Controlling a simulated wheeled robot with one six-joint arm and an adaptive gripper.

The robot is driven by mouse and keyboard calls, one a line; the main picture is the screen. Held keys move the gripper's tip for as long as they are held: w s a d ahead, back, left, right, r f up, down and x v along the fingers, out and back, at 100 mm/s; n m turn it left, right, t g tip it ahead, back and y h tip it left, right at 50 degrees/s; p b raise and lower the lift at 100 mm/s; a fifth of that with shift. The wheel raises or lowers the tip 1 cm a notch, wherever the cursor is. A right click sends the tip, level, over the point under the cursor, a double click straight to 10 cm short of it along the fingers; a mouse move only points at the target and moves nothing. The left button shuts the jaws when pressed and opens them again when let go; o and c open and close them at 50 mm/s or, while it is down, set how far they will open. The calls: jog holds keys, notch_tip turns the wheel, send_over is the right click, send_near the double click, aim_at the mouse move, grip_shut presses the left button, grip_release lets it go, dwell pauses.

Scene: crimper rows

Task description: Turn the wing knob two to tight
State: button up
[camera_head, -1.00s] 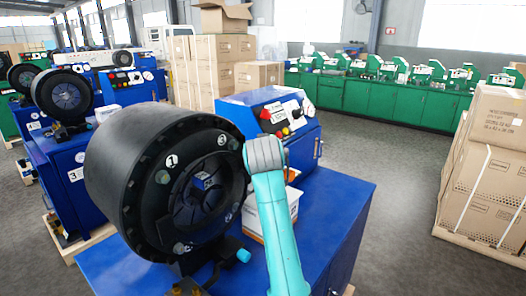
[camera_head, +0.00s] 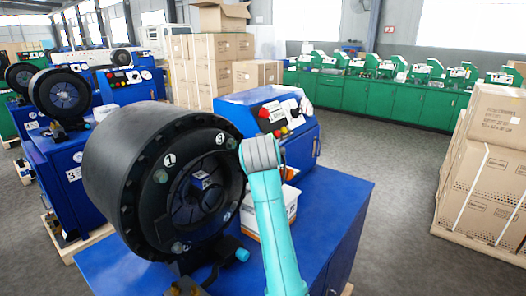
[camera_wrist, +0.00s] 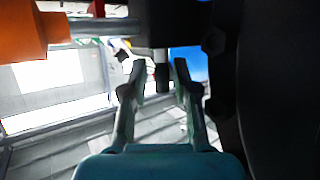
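The black round crimper head (camera_head: 160,165) stands on a blue machine in the head view. Its front face has numbered markers; 1 and 3 are legible, while the lower two are too small to read surely. I cannot tell which part is wing knob two. My grey-and-teal arm rises at the right of the head, and my gripper is hidden there. In the wrist view my gripper (camera_wrist: 160,72) has its two fingers apart. A small dark piece (camera_wrist: 162,77) shows between the fingertips with gaps beside it; I cannot tell whether it is the knob.
A blue control box (camera_head: 272,125) with buttons and a white carton (camera_head: 285,212) stand behind my arm. In the wrist view a dark body fills the right side, close to the fingers. Stacked cartons (camera_head: 490,165) stand at right. The grey floor between is clear.

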jog(key=shift+a+r+n+y, duration=0.15)
jog(key=shift+n+y, duration=0.15)
jog(key=shift+y, duration=0.1)
